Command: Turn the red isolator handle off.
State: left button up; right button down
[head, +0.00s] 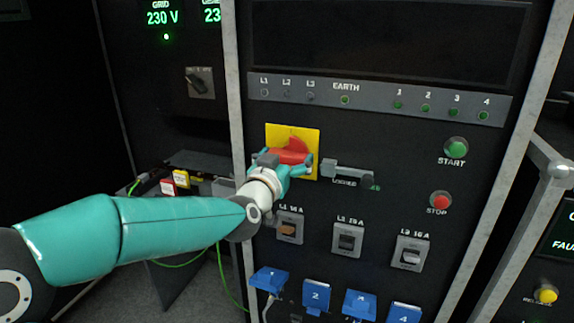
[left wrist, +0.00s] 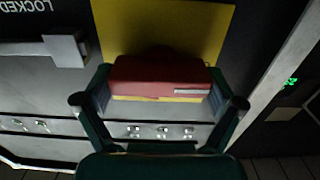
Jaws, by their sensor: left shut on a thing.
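The red isolator handle (head: 290,152) sits on a yellow plate (head: 309,136) on the black panel. In the head view its bar looks roughly level, partly hidden by my gripper. My left gripper (head: 286,166) is at the handle, with its fingers on either side of it. In the left wrist view the red handle (left wrist: 160,78) lies between the fingers of my left gripper (left wrist: 160,105), with the yellow plate (left wrist: 200,30) behind it. The left gripper is shut on the handle. My right gripper is not in view.
A grey lock bar (head: 348,170) lies just right of the yellow plate. Breaker switches (head: 347,240) and blue plugs (head: 316,296) are below. A green START button (head: 456,148) and red STOP button (head: 440,201) are to the right. A pale frame post (head: 235,100) stands left.

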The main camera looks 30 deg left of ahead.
pick_arm(q)
jog(key=o, duration=0.8)
jog(key=v, duration=1.2)
jog(key=shift+f, duration=0.1)
jog(key=shift+a, duration=0.1)
